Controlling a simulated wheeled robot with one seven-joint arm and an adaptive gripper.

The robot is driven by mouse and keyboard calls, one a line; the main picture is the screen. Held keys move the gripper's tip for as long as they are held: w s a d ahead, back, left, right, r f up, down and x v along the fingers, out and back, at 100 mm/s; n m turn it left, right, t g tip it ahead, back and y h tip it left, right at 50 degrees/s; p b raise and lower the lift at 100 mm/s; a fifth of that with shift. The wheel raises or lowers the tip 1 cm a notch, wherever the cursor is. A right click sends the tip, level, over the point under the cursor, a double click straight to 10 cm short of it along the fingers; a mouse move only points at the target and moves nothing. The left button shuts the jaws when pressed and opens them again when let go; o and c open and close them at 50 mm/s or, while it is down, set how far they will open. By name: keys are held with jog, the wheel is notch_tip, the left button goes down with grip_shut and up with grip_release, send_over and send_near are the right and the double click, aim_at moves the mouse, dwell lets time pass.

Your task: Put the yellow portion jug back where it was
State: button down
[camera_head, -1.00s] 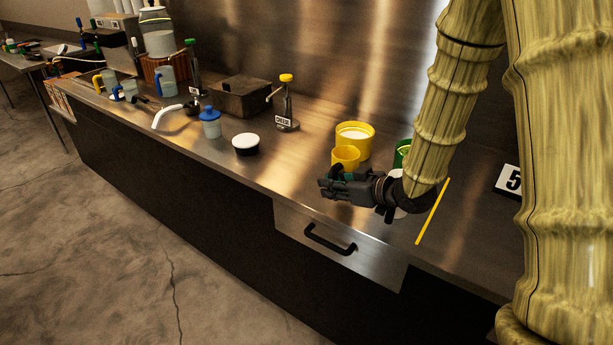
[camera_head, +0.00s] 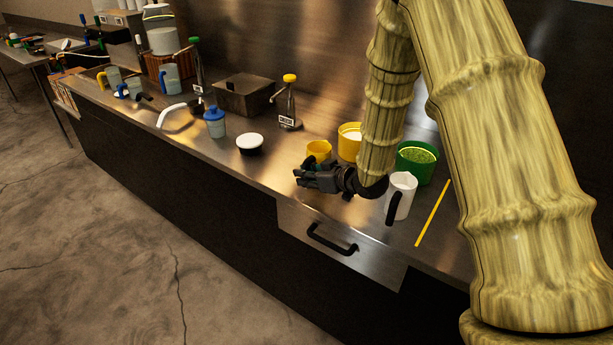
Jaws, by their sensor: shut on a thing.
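The yellow portion jug (camera_head: 318,149) is the smaller yellow cup on the right half of the counter. It looks upright, just behind my gripper (camera_head: 303,175). My gripper is shut on it, low over the counter's front part. The fingers hide the jug's lower part and the grip itself, so I cannot tell whether its base touches the counter. A larger yellow tub (camera_head: 349,137) with pale contents stands behind it to the right, partly hidden by my arm.
A white jug with a black handle (camera_head: 402,193) and a green tub (camera_head: 417,163) stand right of my gripper, near a yellow line (camera_head: 432,213). To the left are a white-topped dark bowl (camera_head: 250,145), a blue-lidded jar (camera_head: 215,123) and a yellow-topped pump bottle (camera_head: 289,105).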

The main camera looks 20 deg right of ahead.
jog(key=shift+f+p, duration=0.4)
jog(key=shift+f, duration=0.15)
jog(key=shift+f, duration=0.1)
jog(key=c, duration=1.4)
grip_release()
jog(key=shift+o, duration=0.2)
jog(key=shift+f, duration=0.15)
jog(key=shift+b+v, duration=1.55)
jog(key=shift+v, duration=2.3)
jog(key=shift+s+a, duration=0.1)
jog(key=shift+a, duration=0.05)
